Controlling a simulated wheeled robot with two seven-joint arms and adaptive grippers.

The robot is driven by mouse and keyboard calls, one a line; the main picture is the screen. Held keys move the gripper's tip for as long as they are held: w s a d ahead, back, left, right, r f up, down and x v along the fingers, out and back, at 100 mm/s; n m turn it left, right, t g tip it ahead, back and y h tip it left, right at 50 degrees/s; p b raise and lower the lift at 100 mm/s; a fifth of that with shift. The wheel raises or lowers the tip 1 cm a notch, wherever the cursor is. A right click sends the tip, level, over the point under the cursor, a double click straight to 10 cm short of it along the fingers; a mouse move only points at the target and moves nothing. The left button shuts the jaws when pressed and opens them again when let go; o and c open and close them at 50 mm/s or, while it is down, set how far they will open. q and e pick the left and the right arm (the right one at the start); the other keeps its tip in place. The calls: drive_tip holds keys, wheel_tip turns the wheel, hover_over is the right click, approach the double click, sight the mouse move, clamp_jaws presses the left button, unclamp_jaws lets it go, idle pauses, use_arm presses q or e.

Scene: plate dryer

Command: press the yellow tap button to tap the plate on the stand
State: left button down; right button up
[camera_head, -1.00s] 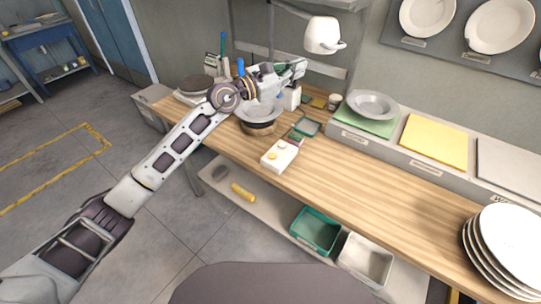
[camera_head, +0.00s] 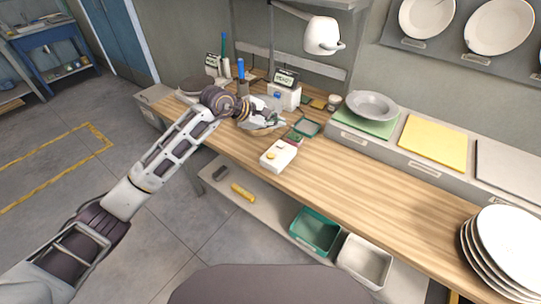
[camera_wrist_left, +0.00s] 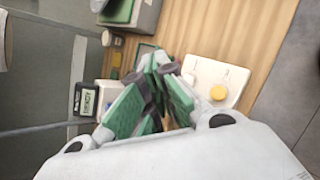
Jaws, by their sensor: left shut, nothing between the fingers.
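The yellow tap button (camera_head: 271,156) sits on top of a white box (camera_head: 284,152) on the wooden bench. The button also shows in the left wrist view (camera_wrist_left: 218,92), right of the fingers. My left gripper (camera_head: 282,123) is shut and empty, above the bench behind and a little left of the button box, apart from it. In the left wrist view its green-padded fingers (camera_wrist_left: 162,66) are together. The plate on the stand cannot be made out now; my gripper and wrist cover that spot in the head view. My right gripper is not in view.
A white device (camera_head: 286,97) with a small display (camera_head: 287,78) stands behind my gripper. A lamp (camera_head: 321,36) hangs above the bench. A grey plate (camera_head: 372,105) lies on a green mat, and stacked plates (camera_head: 510,240) stand at right. The bench middle is clear.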

use_arm(q)
drive_tip(key=shift+s+a+f+m+g+y, duration=0.45)
drive_tip(key=shift+s+f, duration=0.2)
drive_tip(key=shift+f, duration=0.2)
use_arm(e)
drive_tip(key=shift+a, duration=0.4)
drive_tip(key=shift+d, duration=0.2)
